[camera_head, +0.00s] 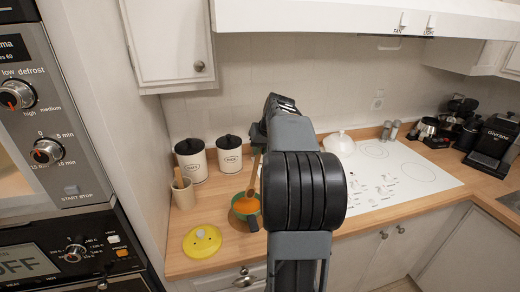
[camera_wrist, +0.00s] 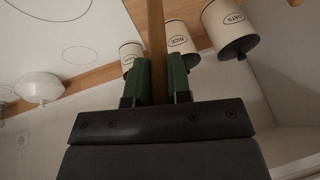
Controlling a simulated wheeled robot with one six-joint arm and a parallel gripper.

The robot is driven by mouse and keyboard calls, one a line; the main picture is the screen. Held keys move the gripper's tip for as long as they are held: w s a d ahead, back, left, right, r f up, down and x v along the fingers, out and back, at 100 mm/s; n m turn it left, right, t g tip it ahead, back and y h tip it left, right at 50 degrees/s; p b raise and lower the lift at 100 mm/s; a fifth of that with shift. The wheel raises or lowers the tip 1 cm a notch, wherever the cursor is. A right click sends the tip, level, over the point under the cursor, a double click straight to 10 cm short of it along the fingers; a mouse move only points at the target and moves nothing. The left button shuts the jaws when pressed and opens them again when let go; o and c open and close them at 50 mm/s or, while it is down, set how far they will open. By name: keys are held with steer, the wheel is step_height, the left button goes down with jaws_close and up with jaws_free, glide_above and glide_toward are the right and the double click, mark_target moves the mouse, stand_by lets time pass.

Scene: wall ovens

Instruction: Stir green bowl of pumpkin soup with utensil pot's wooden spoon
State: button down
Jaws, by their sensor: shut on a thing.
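The green bowl (camera_head: 260,220) with orange pumpkin soup (camera_head: 246,205) stands on the wooden counter, partly hidden behind my arm. My gripper (camera_wrist: 159,80) is shut on the handle of the wooden spoon (camera_wrist: 157,35), which passes between its two green fingers. In the head view the spoon (camera_head: 254,172) slants down from my gripper to the bowl, its lower end at the soup; whether it is in the soup is hard to tell. My gripper is above the bowl. The utensil pot (camera_head: 183,197) stands left of the bowl, with another wooden utensil (camera_head: 178,177) in it.
A yellow round item with a face (camera_head: 202,241) lies in front of the pot. Two lidded canisters, (camera_head: 192,163) and (camera_head: 230,158), stand behind. A white cooktop (camera_head: 400,178) with a white lidded dish is right. A wall oven (camera_head: 62,225) is left.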

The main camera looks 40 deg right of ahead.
steer(key=shift+r, duration=0.15)
step_height(320, 180, up, 5)
steer(key=p, duration=0.4)
stand_by(1.1)
